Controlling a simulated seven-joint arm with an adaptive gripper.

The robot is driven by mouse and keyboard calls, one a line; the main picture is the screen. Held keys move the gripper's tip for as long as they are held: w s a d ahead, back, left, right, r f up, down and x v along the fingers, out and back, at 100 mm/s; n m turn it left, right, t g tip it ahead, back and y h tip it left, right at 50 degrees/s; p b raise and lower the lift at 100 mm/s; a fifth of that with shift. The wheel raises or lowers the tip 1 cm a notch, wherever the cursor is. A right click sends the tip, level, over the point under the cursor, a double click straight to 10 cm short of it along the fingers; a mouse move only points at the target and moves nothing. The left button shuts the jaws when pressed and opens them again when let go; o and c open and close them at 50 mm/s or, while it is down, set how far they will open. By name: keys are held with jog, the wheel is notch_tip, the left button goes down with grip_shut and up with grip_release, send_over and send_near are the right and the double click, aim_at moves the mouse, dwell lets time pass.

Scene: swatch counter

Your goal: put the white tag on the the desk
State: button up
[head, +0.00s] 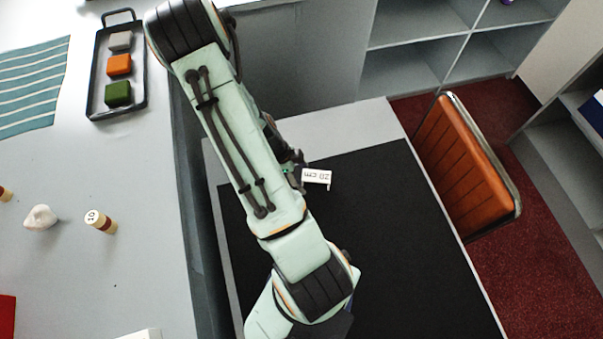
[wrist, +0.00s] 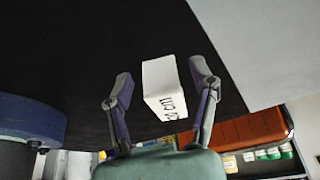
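The white tag (head: 317,177), a small block with black lettering, shows over the black mat on the desk (head: 371,117) in the head view. In the wrist view the tag (wrist: 163,84) sits between the two fingertips, with a narrow dark gap on each side. My gripper (wrist: 162,85) is open around it, and the fingers do not appear to touch it. In the head view my gripper (head: 296,174) is partly hidden behind my arm, at the tag's left end. I cannot tell whether the tag rests on the mat or is slightly above it.
The light counter on the left holds a dark tray (head: 138,102) with grey, orange and green blocks, a striped cloth (head: 30,85), a white cone-like piece (head: 40,217) and a numbered peg (head: 101,222). An orange chair (head: 460,165) stands right of the desk. The mat's right part is clear.

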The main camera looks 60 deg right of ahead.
jog(key=v, duration=1.2)
jog(key=w+a+r+n+t+y, duration=0.1)
jog(key=w+a+r+n+t, duration=0.1)
jog(key=a+r+n, duration=0.55)
jog(key=s+a+r+n+t, duration=0.1)
jog(key=s+a+r+n, duration=0.1)
jog(key=a+n, duration=0.5)
jog(key=s+a+r+n+t+y, duration=0.1)
jog(key=s+a+r+n, duration=0.2)
jog(key=n, duration=1.5)
jog(key=s+a, duration=0.2)
jog(key=a, duration=0.2)
jog(key=shift+a+r+y, duration=0.25)
jog(key=shift+r+y, duration=0.05)
